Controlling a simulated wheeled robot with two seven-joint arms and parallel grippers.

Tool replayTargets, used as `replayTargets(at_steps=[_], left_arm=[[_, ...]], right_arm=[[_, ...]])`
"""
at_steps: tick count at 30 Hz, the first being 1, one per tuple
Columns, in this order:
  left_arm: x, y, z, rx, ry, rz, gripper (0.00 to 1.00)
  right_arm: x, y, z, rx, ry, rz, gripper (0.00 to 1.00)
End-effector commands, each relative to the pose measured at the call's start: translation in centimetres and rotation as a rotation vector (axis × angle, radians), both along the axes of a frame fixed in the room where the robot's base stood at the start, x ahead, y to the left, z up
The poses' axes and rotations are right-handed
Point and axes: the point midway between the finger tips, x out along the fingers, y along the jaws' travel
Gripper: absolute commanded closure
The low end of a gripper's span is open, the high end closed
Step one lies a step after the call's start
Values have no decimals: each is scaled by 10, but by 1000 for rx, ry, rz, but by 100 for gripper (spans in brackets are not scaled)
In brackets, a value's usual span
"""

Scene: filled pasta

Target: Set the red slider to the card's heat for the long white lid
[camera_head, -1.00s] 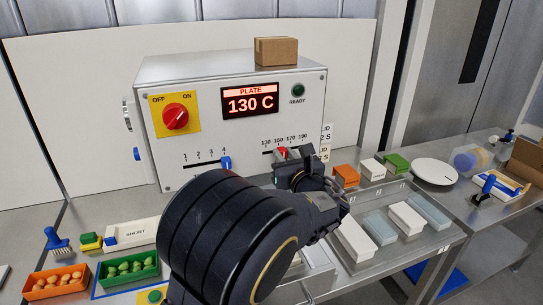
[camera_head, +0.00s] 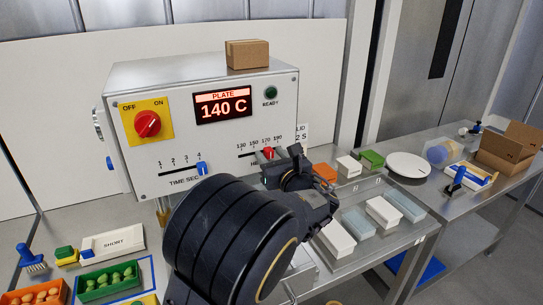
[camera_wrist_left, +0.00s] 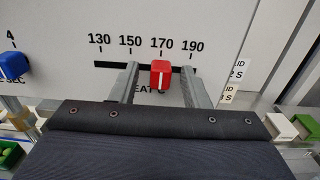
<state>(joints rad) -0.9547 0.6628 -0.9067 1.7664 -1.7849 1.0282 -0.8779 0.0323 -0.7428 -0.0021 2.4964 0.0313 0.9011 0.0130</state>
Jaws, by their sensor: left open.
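The red slider (camera_head: 268,153) sits on the heat scale of the grey machine's front panel; in the wrist view the red slider (camera_wrist_left: 160,74) stands under the 170 mark. My left gripper (camera_head: 283,160) is at the panel; in the wrist view its open fingers (camera_wrist_left: 160,85) stand on either side of the slider, with a small gap visible on each side. Long white pieces (camera_head: 337,238) lie on the tray at right; I cannot tell which is the lid. My right gripper is not in view.
The plate display (camera_head: 223,107) reads 140 C. A red knob (camera_head: 147,124) and a blue time slider (camera_head: 202,169) are to the left. A cardboard box (camera_head: 247,54) stands on top. A white plate (camera_head: 409,165) lies on the right table.

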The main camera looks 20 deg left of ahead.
Motion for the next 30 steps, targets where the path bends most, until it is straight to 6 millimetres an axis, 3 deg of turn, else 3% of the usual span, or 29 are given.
replayTargets(at_steps=[13,30], left_arm=[[-43,-51,-1,-1,-1,-3,58],[-49,-57,0,0,0,-1,58]], right_arm=[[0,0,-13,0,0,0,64],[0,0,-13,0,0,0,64]])
